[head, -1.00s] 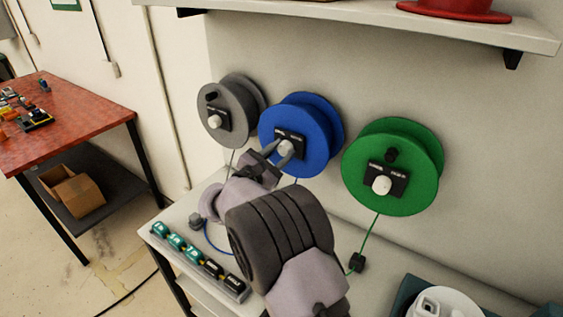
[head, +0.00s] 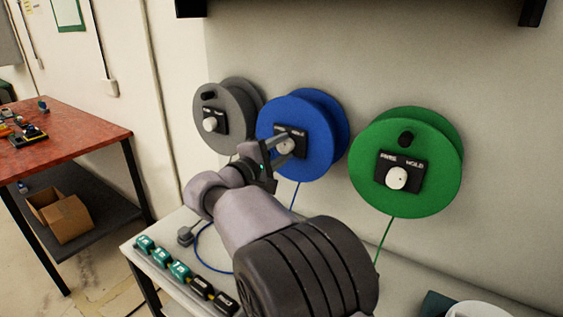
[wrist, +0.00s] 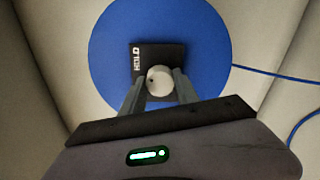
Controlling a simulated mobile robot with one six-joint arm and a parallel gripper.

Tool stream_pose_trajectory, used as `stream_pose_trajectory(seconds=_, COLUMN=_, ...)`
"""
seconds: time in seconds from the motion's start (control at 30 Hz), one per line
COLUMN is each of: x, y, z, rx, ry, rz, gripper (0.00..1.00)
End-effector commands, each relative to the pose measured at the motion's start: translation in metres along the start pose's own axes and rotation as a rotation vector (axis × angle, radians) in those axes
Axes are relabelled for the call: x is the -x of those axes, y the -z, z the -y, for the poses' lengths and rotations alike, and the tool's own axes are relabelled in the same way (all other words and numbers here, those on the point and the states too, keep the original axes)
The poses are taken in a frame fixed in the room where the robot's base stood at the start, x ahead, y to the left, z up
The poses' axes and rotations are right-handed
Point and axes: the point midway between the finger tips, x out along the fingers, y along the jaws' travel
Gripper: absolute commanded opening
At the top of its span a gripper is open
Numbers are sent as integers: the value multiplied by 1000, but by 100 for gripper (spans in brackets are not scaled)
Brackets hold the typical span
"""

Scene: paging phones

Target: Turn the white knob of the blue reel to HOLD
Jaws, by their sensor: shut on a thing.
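The blue reel (head: 315,140) is mounted on the wall between a grey reel and a green reel. A black label plate (wrist: 145,57) sits at its middle, with HOLD readable at its left side in the wrist view. The white knob (wrist: 160,82) is on this plate, with a small dark dot near its left edge. It also shows in the head view (head: 285,146), partly behind the fingers. My gripper (head: 285,143) is shut on the white knob; in the wrist view one finger lies on each side of it (wrist: 160,86).
The grey reel (head: 240,125) is close on the left, the green reel (head: 430,135) on the right. Several labelled blocks (head: 180,268) line the front of the white table. A shelf (head: 360,8) hangs above. A red table (head: 65,135) stands at the left.

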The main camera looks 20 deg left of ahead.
Motion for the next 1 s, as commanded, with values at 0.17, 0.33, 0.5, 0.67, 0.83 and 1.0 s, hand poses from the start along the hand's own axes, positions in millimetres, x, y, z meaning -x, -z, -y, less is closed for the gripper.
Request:
stream_pose_trajectory(seconds=0.17, x=0, y=1, z=4, rx=-115, ry=2, rz=0, gripper=0)
stream_pose_trajectory(seconds=0.33, x=0, y=1, z=2, rx=-194, ry=2, rz=0, gripper=0)
stream_pose_trajectory(seconds=0.5, x=0, y=0, z=1, rx=-241, ry=2, rz=1, gripper=0)
stream_pose_trajectory(seconds=0.67, x=0, y=0, z=1, rx=-262, ry=2, rz=1, gripper=0)
stream_pose_trajectory(seconds=0.83, x=0, y=0, z=0, rx=-267, ry=2, rz=1, gripper=0)
stream_pose_trajectory(seconds=1.0, x=0, y=0, z=0, rx=-267, ry=2, rz=1, gripper=0)
